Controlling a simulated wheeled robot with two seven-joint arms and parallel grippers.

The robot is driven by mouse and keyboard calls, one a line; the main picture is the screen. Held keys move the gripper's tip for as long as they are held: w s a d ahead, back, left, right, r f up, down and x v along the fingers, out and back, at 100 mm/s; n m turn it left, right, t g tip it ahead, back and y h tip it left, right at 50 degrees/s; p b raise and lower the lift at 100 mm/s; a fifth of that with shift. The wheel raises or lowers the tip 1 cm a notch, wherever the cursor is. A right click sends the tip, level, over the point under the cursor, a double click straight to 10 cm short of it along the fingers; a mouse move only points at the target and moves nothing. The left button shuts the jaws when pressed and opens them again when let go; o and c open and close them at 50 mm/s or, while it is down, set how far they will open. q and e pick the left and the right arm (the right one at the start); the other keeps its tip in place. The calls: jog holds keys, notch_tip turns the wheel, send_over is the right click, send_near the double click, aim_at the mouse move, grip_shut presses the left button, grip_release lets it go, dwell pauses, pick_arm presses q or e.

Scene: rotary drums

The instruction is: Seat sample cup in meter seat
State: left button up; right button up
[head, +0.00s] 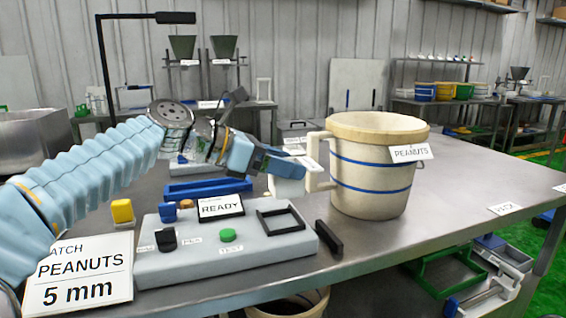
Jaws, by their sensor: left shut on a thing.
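My left gripper (290,163) reaches in from the left and is shut on a small white cup (288,186), which looks like the sample cup. The fingers cover its upper part. The cup is held above and behind the grey meter (190,265), close to the handle of the big cream bucket. I cannot tell whether it touches that handle. The meter seat looks like the black square frame (281,219) on the meter's right side; it is empty. The meter's display (221,208) reads READY. My right gripper is not in view.
The cream bucket (372,180) marked PEANUTS stands just right of the cup. A black bar (328,239) stands at the meter's right end. A blue tray (205,190) lies behind the meter. A batch sign (82,275) stands front left.

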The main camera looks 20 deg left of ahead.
aim_at(276, 197)
pick_arm(q)
jog(key=shift+s+a+t, duration=0.3)
jog(key=shift+a, duration=0.15)
jog(key=shift+n, duration=0.3)
jog(key=shift+f+b, duration=2.3)
jog(key=shift+f, duration=0.85)
jog(key=shift+f, duration=0.15)
jog(key=o, duration=1.3)
jog(key=shift+s+a, duration=0.1)
jog(key=v, duration=1.3)
jog(key=shift+s+a+p, duration=0.15)
jog(key=shift+a+p, duration=0.1)
jog(key=shift+p, duration=0.05)
